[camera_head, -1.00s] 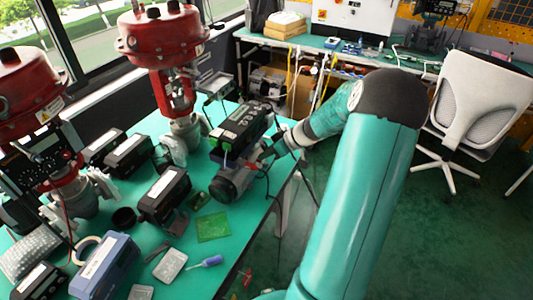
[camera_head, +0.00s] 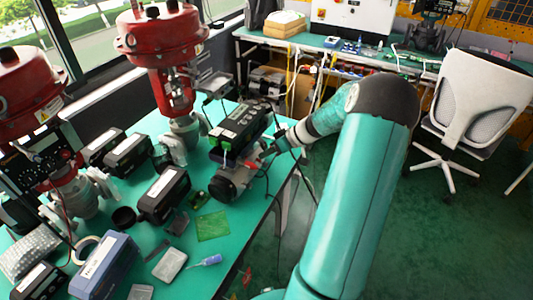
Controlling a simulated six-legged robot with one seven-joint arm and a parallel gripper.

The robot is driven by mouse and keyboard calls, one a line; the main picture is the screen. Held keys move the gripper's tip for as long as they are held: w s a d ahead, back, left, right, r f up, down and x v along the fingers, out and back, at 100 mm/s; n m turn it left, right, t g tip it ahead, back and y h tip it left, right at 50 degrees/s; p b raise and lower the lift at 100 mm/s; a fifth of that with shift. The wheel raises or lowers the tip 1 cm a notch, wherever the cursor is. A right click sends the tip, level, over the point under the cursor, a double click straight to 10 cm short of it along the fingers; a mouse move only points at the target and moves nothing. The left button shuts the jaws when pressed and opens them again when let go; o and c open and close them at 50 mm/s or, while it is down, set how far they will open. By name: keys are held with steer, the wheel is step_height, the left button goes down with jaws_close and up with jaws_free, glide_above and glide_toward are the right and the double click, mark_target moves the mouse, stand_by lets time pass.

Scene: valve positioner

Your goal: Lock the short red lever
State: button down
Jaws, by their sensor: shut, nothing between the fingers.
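The short red lever (camera_head: 248,164) shows as a small red piece on the side of the valve assembly, below the black positioner box (camera_head: 240,128). The grey valve body (camera_head: 230,183) lies under it near the right edge of the table. My gripper (camera_head: 266,154) is small and dark in this view, at the right side of the assembly, close to the red lever. It is shut and empty. I cannot tell whether its fingertips touch the lever. The lever's exact angle is too small to make out.
The green table (camera_head: 232,255) carries several black boxes, a blue-grey box (camera_head: 105,264) and a green board (camera_head: 212,225). Two large red actuators (camera_head: 162,38) stand at the left and back. A white chair (camera_head: 477,105) stands on open floor at the right.

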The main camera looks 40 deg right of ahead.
steer(key=shift+d+f, duration=0.1)
steer(key=shift+f, duration=0.05)
steer(key=shift+w+d+f+m+y, duration=0.1)
steer(key=shift+d+f+m+y, duration=0.15)
steer(key=shift+f+m+y, duration=0.5)
steer(key=shift+w+d+f+m+y, duration=0.2)
steer(key=shift+f+m+y, duration=0.1)
steer(key=shift+y, duration=0.75)
steer(key=shift+w+d+f+m+y, duration=0.1)
steer(key=shift+d+f+m+y, duration=0.15)
steer(key=shift+f+m+y, duration=0.5)
steer(key=shift+s+r, duration=0.1)
steer(key=shift+r, duration=0.3)
steer(key=shift+r, duration=0.65)
